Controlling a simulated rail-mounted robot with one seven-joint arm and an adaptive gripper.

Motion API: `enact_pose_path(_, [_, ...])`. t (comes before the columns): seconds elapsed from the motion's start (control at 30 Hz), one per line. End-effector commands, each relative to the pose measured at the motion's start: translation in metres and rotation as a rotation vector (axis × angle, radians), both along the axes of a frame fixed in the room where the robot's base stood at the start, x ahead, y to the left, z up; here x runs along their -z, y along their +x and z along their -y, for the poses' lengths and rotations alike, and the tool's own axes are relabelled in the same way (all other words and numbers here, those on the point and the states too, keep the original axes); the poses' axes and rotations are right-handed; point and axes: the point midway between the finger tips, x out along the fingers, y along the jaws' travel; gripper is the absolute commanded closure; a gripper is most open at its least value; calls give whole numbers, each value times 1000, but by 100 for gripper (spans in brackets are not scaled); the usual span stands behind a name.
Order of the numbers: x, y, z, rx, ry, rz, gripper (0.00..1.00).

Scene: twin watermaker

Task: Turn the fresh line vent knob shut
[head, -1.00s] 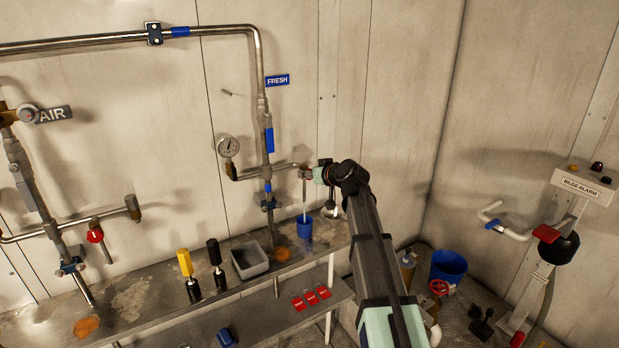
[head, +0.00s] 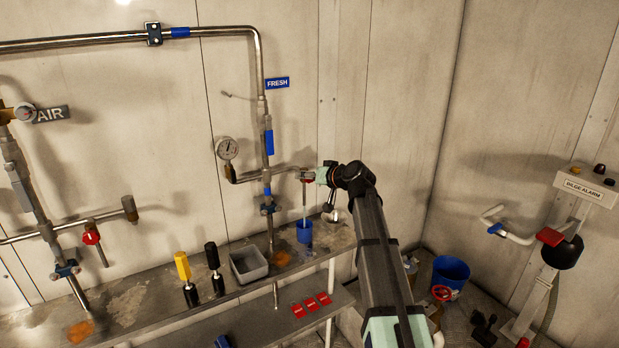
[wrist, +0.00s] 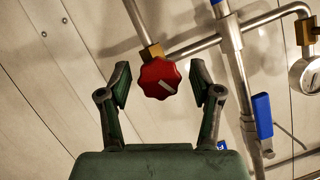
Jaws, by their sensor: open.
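My gripper (wrist: 161,88) is open, one finger on each side of the knob, with a visible gap on both sides. In the head view my gripper (head: 320,176) is small and partly hidden by my arm, at the branch's right end. The FRESH sign (head: 277,83) is on the wall above. A thin pale vertical line runs down below the knob to a blue cup (head: 303,232).
A pressure gauge (head: 227,148) and a blue-handled valve (wrist: 262,116) are close by on the fresh pipe. The bench (head: 130,300) below holds a grey tray (head: 249,264) and yellow and black-handled tools. Red tags (head: 311,305) lie on the lower shelf.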

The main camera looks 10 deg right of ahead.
Motion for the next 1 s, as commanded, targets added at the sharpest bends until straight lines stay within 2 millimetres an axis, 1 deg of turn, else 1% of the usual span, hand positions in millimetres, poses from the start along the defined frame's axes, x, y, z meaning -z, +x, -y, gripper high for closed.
enact_pose_path(0.17, [-5, -12, 7, 1, 0, 1, 36])
enact_pose_path(0.5, [-27, -64, 35, 2, 1, 2, 36])
enact_pose_path(0.7, [-38, -87, 48, 0, 0, 1, 36])
enact_pose_path(0.83, [-41, -95, 53, 0, 0, 1, 36])
enact_pose_path(1.0, [-43, -98, 55, 0, 0, 0, 36])
